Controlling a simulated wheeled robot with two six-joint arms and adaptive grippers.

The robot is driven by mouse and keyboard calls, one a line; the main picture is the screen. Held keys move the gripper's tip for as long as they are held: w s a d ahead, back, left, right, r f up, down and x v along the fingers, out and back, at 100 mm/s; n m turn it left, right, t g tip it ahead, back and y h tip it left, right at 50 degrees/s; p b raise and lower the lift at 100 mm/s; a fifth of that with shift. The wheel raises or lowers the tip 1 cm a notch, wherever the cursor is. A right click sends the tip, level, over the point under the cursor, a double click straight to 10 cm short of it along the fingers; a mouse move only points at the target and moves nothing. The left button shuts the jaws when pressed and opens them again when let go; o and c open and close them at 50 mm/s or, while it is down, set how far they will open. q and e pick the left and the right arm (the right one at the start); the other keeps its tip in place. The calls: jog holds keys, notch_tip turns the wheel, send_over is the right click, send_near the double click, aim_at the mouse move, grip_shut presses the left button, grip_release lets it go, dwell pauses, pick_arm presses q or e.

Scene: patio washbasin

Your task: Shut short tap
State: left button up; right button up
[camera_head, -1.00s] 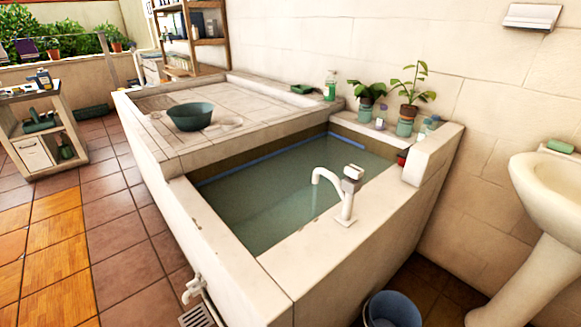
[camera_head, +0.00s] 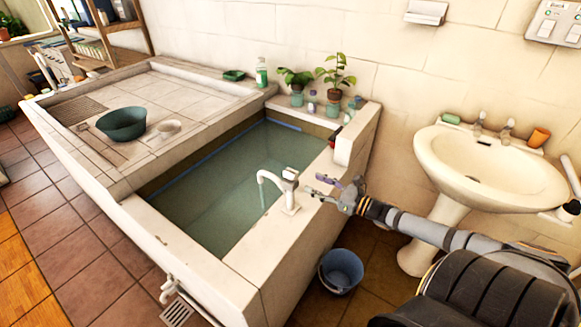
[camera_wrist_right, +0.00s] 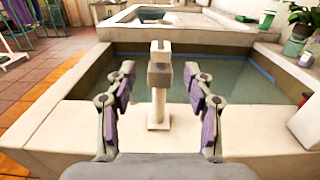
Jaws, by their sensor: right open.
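The white tap (camera_head: 288,190) stands upright on the front rim of the water-filled trough (camera_head: 232,274), its spout over the water. A faint pale streak shows below the spout. In the right wrist view the tap (camera_wrist_right: 158,100) is centred between the fingers, its grey-and-white head at fingertip height. My right gripper (camera_head: 320,189) is open and empty, just right of the tap with its fingers pointing at it. It also shows in the right wrist view (camera_wrist_right: 159,72), with a gap on both sides of the tap. My left gripper is not in view.
A second white tap (camera_head: 168,291) is low on the trough's outer side. A blue bucket (camera_head: 341,271) stands on the floor below my right arm. A pedestal washbasin (camera_head: 440,172) is at the right. Potted plants (camera_head: 334,80) stand at the trough's back corner.

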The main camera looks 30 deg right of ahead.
aim_at(296, 176)
jog(key=b+x, duration=0.2)
jog(key=b, duration=0.1)
jog(key=f+b+x, duration=0.1)
jog(key=b+x, duration=0.5)
jog(key=shift+f, duration=0.15)
jog(key=shift+w+r, duration=0.35)
jog(key=shift+r, duration=0.05)
jog(key=shift+b+x, duration=0.35)
jog(key=shift+x, duration=0.55)
jog(key=shift+r, duration=0.1)
jog(key=shift+c, duration=0.4)
